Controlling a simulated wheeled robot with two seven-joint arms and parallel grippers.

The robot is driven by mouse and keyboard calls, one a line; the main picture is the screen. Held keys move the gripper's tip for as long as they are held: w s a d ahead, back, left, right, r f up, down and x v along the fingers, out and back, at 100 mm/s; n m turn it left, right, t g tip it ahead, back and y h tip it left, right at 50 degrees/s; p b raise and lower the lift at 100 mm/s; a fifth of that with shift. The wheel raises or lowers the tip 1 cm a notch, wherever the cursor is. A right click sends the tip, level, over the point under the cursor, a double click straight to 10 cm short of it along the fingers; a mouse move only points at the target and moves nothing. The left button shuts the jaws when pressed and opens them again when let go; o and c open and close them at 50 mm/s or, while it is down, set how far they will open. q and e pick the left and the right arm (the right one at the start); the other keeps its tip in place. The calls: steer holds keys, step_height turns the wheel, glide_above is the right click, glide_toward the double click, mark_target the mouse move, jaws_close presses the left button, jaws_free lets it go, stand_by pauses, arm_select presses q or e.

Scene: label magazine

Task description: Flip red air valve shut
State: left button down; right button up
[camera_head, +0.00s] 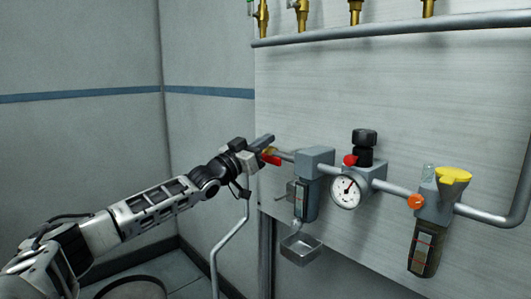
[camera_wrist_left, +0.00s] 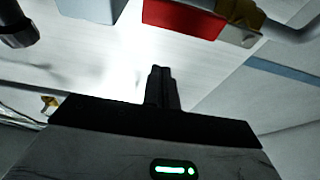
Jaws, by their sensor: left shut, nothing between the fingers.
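The red valve handle (camera_head: 271,158) is on the grey pipe at the left end of the air line, beside a brass valve body. In the left wrist view the red handle (camera_wrist_left: 185,15) is large at the top edge, with the brass body (camera_wrist_left: 245,13) to its right. My left gripper (camera_head: 265,139) is just above and left of the handle. Its fingers (camera_wrist_left: 161,88) are shut together and empty, and appear apart from the handle in the left wrist view. The top of the handle is cut off there. My right gripper is not in view.
Right of the valve are a grey filter unit (camera_head: 308,183), a pressure gauge (camera_head: 346,192) with a black knob, and a yellow-topped unit (camera_head: 453,175). Brass valves (camera_head: 302,14) line the top. Free room lies left of the panel.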

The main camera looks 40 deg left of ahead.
mark_target(266, 157)
arm_select(q)
steer(key=shift+w+f, duration=0.2)
steer(key=shift+f, duration=1.7)
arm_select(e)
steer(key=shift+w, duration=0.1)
arm_select(q)
steer(key=shift+d, duration=0.2)
steer(key=shift+a+f+m, duration=0.1)
steer(key=shift+f+m, duration=0.1)
steer(key=shift+m, duration=0.2)
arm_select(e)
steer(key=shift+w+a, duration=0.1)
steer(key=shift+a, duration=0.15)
